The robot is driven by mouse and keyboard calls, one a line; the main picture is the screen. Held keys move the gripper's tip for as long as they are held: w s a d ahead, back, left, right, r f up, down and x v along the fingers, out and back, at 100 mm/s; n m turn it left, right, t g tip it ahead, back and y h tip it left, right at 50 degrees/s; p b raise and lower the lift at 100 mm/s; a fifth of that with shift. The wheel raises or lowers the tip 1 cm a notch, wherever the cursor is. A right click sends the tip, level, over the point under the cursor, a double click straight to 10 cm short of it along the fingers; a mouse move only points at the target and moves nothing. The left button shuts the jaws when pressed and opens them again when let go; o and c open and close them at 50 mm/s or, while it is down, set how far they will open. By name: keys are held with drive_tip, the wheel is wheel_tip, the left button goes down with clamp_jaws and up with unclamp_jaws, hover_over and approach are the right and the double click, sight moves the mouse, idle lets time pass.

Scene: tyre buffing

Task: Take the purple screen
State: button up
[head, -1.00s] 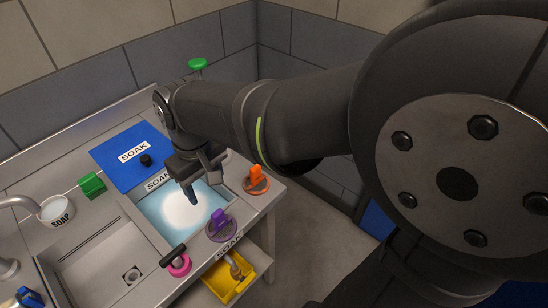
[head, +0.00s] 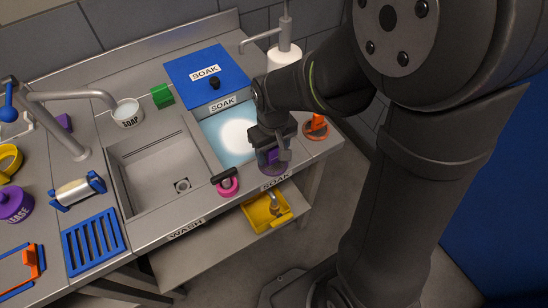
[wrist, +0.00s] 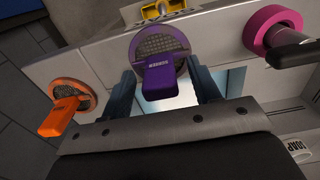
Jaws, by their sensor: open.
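The purple screen (wrist: 158,52) is a round mesh disc with a purple rim and a purple block handle. In the wrist view its handle lies between the two open fingers of my gripper (wrist: 165,82), with space visible on both sides. In the head view the purple screen (head: 272,163) stands at the front edge of the counter by the soak basin, partly hidden by my gripper (head: 273,150) just above it.
An orange screen (head: 315,128) stands to the right and a pink ring tool (head: 226,185) to the left. The lit soak basin (head: 218,130) lies behind, with a blue lid (head: 190,66) beyond. A yellow tray (head: 262,217) sits on the lower shelf.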

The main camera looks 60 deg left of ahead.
drive_tip(key=shift+f, duration=0.15)
drive_tip(key=c, duration=1.2)
drive_tip(key=shift+o, duration=0.2)
